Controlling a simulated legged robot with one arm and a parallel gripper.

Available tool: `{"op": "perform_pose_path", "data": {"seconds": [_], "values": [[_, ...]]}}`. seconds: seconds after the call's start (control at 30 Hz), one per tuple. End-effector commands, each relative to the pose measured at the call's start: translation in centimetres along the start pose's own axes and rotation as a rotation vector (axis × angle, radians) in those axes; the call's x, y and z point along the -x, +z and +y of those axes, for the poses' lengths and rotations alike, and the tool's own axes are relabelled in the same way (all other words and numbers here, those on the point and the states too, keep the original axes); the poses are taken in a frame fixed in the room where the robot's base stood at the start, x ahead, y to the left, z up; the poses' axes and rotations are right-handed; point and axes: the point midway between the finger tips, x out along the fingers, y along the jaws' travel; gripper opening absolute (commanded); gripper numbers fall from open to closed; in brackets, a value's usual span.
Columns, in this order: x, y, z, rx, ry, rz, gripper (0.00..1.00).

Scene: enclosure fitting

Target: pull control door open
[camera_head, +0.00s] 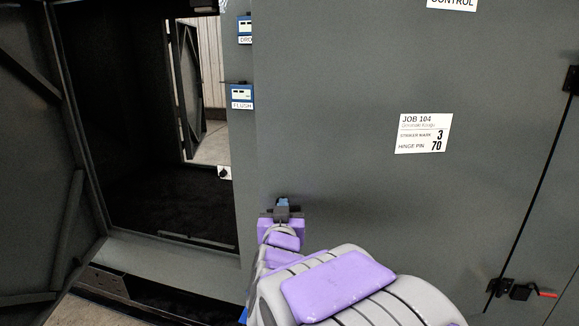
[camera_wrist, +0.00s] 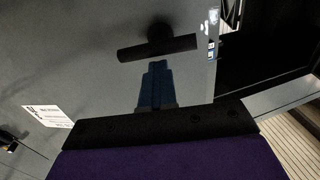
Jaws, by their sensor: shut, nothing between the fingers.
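The control door (camera_head: 350,150) is the large grey panel in front of me, with a cut-off "CONTROL" label (camera_head: 452,4) at its top. I cannot tell if it is flush or slightly ajar. In the wrist view a dark horizontal bar (camera_wrist: 158,47) lies against the grey door face (camera_wrist: 85,65), with a round dark patch behind it. My gripper (camera_head: 283,202) is low near the door's left edge. Its blue fingers (camera_wrist: 156,68) are shut and empty, pointing at the bar from below. Whether they touch it is unclear. The head view does not show the bar clearly.
A dark open compartment (camera_head: 150,190) is at left, with another door (camera_head: 30,150) swung outward. Small blue-framed labels (camera_head: 242,97) sit on the strip between. A "JOB 104" sheet (camera_head: 423,133) is on the panel. A red-handled latch (camera_head: 533,292) is at lower right.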

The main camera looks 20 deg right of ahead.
Motion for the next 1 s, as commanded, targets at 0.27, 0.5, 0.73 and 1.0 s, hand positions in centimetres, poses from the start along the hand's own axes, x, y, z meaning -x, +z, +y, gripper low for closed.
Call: {"op": "perform_pose_path", "data": {"seconds": [0.27, 0.5, 0.73, 1.0], "values": [[2.1, 0.6, 0.8, 0.005, -0.012, 0.004, 0.0], [2.4, 0.6, 0.9, 0.006, -0.015, -0.002, 0.0], [2.4, 0.5, 0.9, 0.006, -0.014, -0.001, 0.02], [2.4, 0.5, 0.9, 0.005, -0.014, -0.001, 0.28]]}}
